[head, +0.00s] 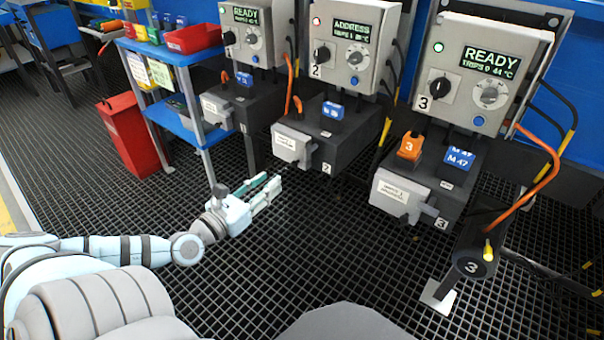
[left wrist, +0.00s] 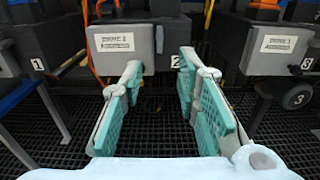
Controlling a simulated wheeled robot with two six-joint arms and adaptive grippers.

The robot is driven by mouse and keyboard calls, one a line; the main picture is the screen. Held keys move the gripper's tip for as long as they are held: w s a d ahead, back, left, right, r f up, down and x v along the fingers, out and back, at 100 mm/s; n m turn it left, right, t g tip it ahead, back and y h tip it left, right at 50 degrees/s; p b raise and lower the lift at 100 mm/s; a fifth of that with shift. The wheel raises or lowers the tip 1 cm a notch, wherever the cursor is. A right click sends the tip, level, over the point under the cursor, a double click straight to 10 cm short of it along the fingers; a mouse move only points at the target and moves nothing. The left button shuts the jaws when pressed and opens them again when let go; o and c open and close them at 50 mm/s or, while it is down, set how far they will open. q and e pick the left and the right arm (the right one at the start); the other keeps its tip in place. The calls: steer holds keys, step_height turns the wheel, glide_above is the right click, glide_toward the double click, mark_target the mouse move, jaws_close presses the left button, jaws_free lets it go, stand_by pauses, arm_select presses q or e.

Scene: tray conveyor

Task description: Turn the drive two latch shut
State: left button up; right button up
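Drive two is the middle dark box (head: 340,142), marked 2, under a grey control panel (head: 350,45) with a red lamp and a lit screen reading ADDRESS. A grey labelled cover (head: 290,148) is on its front, with a small grey latch lever (head: 308,156) at the cover's right. The cover (left wrist: 118,62) shows ahead in the left wrist view. My left gripper (head: 267,190) is open and empty, in front of and below drive two, apart from it. In the left wrist view my left gripper (left wrist: 160,68) has its two fingers wide apart. My right gripper is not in view.
Drive one (head: 245,108) stands left and drive three (head: 425,180) right, both with READY panels. A blue shelf (head: 185,125) and red bin (head: 127,135) stand left. A dark cylinder (head: 472,258) marked 3, with an orange cable, is at right. The grid floor in front is clear.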

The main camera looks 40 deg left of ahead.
arm_select(q)
steer(key=b, duration=0.2)
glide_toward(305, 151)
steer(key=w, duration=0.2)
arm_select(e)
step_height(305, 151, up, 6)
arm_select(q)
steer(key=w+p, duration=0.2)
steer(key=w, duration=0.1)
steer(key=w+p, duration=0.2)
steer(key=w, duration=0.1)
steer(key=shift+a+r, duration=0.1)
steer(key=shift+r, duration=0.1)
steer(key=shift+w+f, duration=0.15)
steer(key=shift+w, duration=0.15)
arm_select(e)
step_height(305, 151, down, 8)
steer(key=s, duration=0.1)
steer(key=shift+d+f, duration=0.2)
arm_select(q)
steer(key=shift+c, duration=0.4)
jaws_close()
